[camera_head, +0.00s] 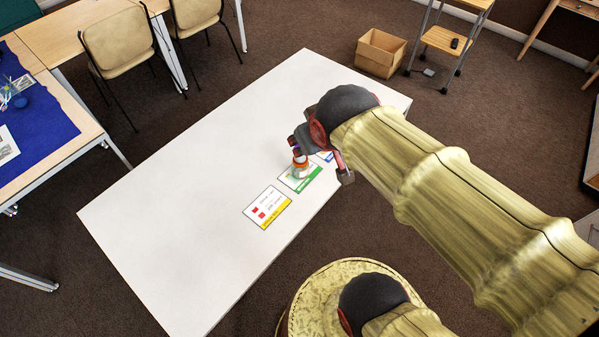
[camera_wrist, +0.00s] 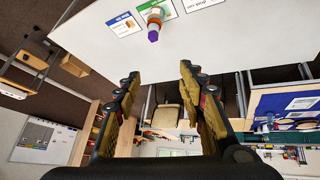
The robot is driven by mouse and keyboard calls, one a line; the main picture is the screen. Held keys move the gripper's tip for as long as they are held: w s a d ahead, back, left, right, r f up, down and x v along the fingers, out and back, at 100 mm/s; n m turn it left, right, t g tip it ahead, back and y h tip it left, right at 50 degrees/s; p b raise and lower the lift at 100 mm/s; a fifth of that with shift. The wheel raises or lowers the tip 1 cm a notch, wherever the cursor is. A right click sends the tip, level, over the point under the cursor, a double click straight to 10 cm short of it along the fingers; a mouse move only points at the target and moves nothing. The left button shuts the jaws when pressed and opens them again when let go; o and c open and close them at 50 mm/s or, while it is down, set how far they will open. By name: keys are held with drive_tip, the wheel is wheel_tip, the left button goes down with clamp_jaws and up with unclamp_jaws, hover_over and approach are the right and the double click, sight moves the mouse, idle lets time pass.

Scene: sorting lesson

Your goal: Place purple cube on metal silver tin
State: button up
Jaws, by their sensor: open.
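In the wrist view a small purple piece (camera_wrist: 153,36), which looks like the purple cube, is at the top end of a short upright stack (camera_wrist: 155,15) with orange and greyish parts. The stack stands on a green-banded card on the white table. It also shows in the head view as an orange and white object (camera_head: 299,166), partly covered by my gripper. I cannot make out for sure which part is the metal silver tin. My gripper (camera_wrist: 159,73) is open and empty in the wrist view, apart from the stack. In the head view my gripper (camera_head: 320,158) is near the stack.
The white table (camera_head: 180,200) is mostly bare. A yellow-banded card (camera_head: 267,207), the green-banded card (camera_head: 303,180) and a blue-banded card (camera_head: 326,156) lie in a row near its edge. A cardboard box (camera_head: 380,54) is on the floor beyond. Chairs (camera_head: 118,45) stand at the upper left.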

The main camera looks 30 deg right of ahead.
drive_tip(key=s+a+g+y, duration=0.1)
drive_tip(key=s+a+y, duration=0.1)
drive_tip(key=s+a, duration=0.5)
drive_tip(key=shift+r+n, duration=0.15)
drive_tip(key=shift+n, duration=0.15)
drive_tip(key=shift+d, duration=0.1)
idle(0.6)
